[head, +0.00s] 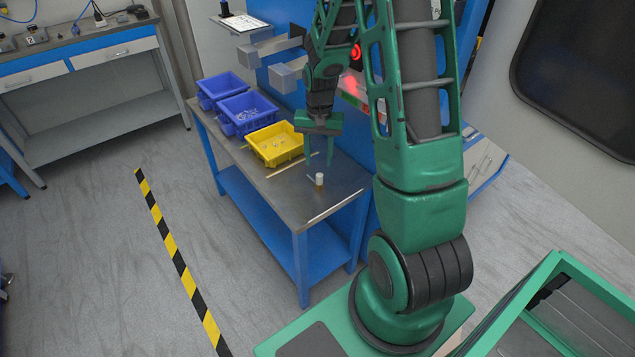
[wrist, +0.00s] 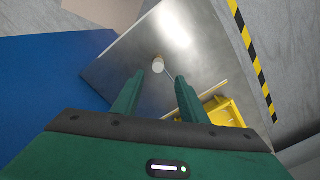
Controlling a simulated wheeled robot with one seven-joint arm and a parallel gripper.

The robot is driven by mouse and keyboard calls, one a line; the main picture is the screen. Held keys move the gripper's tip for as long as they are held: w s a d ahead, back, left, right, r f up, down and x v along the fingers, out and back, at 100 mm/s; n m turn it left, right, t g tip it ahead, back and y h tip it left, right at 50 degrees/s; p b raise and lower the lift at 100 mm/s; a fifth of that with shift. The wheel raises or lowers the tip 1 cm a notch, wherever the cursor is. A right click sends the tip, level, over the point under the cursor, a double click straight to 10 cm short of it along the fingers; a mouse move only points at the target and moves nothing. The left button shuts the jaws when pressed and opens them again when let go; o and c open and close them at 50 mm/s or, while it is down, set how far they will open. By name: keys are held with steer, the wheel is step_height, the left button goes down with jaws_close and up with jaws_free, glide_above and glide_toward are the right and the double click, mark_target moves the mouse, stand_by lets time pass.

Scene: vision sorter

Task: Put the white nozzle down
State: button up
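The white nozzle (head: 319,179), a small pale cylinder with a tan lower part, stands upright on the bare metal top of the blue-framed table (head: 345,183). In the wrist view the nozzle (wrist: 158,65) shows just beyond my fingertips, in line with the gap between them. My gripper (head: 319,162) points down above the nozzle, with its two green fingers apart and nothing between them. In the wrist view my gripper (wrist: 159,78) is also open, and no finger appears to touch the nozzle.
A yellow bin (head: 274,146) with small parts stands left of my gripper. Two blue bins (head: 247,113) (head: 222,88) stand farther back. Thin strips lie on the tabletop near the yellow bin and the front edge. Bare tabletop surrounds the nozzle.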

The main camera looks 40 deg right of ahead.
mark_target(319, 174)
steer(key=f, duration=0.7)
steer(key=shift+s+f, duration=0.15)
steer(key=shift+s, duration=0.1)
jaws_close()
